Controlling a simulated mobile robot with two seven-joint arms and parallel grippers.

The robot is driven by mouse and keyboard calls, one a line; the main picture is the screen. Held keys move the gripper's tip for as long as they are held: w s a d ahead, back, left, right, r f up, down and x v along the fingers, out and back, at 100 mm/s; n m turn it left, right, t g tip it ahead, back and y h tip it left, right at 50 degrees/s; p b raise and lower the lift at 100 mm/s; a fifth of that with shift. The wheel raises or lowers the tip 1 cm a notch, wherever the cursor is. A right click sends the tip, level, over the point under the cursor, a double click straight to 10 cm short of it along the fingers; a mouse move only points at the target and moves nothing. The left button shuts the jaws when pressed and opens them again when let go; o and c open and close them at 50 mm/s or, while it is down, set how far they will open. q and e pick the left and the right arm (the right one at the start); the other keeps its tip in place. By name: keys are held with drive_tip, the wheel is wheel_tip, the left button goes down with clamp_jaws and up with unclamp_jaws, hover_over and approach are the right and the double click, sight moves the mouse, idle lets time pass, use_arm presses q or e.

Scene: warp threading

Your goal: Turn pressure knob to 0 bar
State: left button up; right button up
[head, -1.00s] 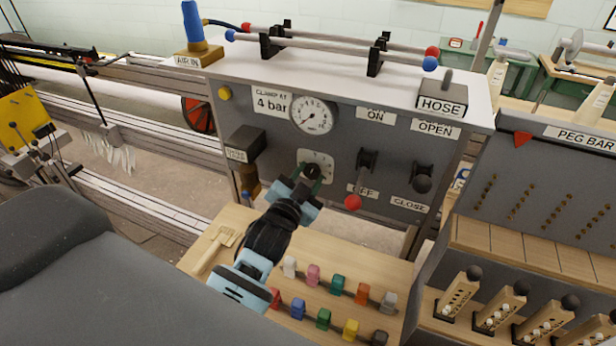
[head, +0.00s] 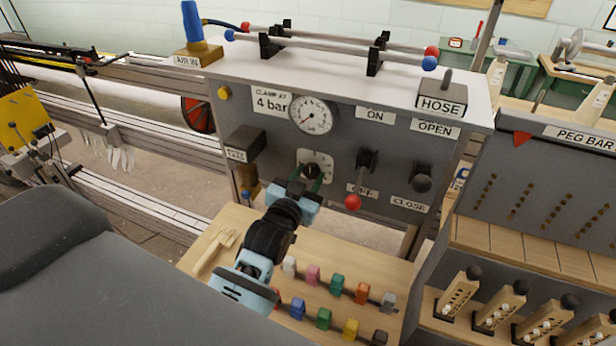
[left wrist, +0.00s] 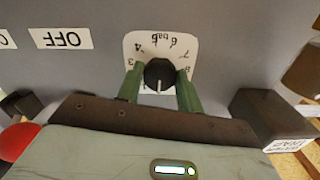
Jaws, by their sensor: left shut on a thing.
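The black pressure knob (head: 311,171) sits on a white dial plate (head: 327,160) on the grey panel. My left gripper (head: 313,178) is shut on the knob, with a green finger on either side. In the left wrist view the knob (left wrist: 158,74) has a white pointer mark towards the bottom of the picture. The dial numbers there appear upside down, with "6 bar" at the top; the lower part of the dial is hidden by the gripper. The round gauge (head: 313,115) above has its needle towards the lower left. My right gripper is not in view.
An ON/OFF lever with a red ball (head: 353,202) stands just right of the knob, and an OPEN/CLOSE lever (head: 422,178) further right. A dark box (head: 246,143) juts out to the left. Coloured clips and a wooden comb (head: 214,250) lie on the board below.

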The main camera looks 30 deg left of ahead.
use_arm(q)
drive_tip(key=o, duration=1)
drive_tip(key=s, duration=0.4)
drive_tip(key=s+b, duration=0.1)
drive_tip(key=s, duration=0.3)
drive_tip(key=shift+d, duration=0.2)
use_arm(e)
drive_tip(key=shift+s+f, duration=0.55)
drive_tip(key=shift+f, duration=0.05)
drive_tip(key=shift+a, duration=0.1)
